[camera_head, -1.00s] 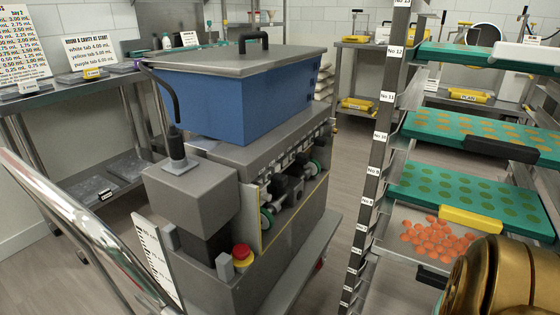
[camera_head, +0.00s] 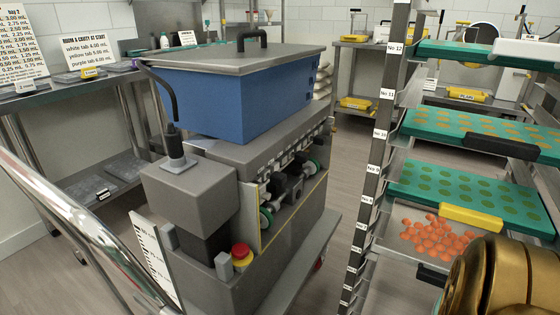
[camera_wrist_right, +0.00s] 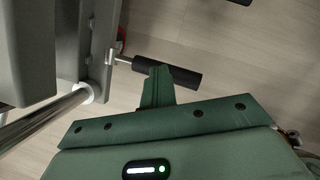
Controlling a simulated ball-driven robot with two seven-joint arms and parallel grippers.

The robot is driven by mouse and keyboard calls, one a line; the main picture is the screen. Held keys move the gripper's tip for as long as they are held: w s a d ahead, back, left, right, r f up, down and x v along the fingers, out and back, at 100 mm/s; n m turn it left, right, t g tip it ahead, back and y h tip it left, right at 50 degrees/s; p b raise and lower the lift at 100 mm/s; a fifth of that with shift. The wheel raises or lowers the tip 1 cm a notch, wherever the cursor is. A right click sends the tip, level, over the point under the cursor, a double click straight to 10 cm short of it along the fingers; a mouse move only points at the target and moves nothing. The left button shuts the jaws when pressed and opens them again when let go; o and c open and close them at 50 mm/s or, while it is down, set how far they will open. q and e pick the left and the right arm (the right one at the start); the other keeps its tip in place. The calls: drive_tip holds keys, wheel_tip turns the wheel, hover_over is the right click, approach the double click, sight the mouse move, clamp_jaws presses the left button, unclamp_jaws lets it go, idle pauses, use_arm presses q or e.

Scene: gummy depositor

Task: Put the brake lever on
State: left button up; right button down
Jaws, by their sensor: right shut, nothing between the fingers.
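In the right wrist view, a black cylindrical grip (camera_wrist_right: 178,73) on a short metal rod, apparently the brake lever, stands out from the grey cart frame (camera_wrist_right: 103,40) above the floor. My right gripper (camera_wrist_right: 157,84) is green and shut, with nothing held. Its fingertips overlap the black grip in the picture; I cannot tell whether they touch it. In the head view, the depositor (camera_head: 240,95) with its blue hopper and grey lid stands on its wheeled cart (camera_head: 300,262). Neither gripper shows there.
A red stop button (camera_head: 241,251) sits low on the depositor's front. A shiny metal rail (camera_head: 85,232) crosses the lower left. A rack (camera_head: 377,150) with green trays stands on the right. Open floor (camera_head: 345,190) lies between depositor and rack. A steel table (camera_head: 60,90) is at left.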

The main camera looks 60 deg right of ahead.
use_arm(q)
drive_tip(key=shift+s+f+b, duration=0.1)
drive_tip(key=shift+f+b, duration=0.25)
use_arm(e)
drive_tip(key=shift+s+f, duration=0.5)
drive_tip(key=shift+f, duration=0.3)
idle(0.4)
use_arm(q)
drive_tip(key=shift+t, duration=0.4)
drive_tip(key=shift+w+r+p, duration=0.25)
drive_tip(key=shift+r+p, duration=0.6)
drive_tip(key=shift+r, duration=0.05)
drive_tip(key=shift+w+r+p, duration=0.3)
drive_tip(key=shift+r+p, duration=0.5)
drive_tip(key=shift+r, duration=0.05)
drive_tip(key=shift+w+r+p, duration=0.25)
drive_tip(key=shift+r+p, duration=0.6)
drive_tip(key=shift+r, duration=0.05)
use_arm(e)
drive_tip(key=shift+w+a+r, duration=0.1)
drive_tip(key=shift+w+r, duration=0.55)
drive_tip(key=shift+r, duration=0.35)
drive_tip(key=shift+w+r, duration=0.6)
drive_tip(key=shift+r, duration=0.4)
drive_tip(key=shift+w+a+r, duration=0.1)
drive_tip(key=shift+w+r, duration=0.55)
drive_tip(key=shift+r, duration=0.35)
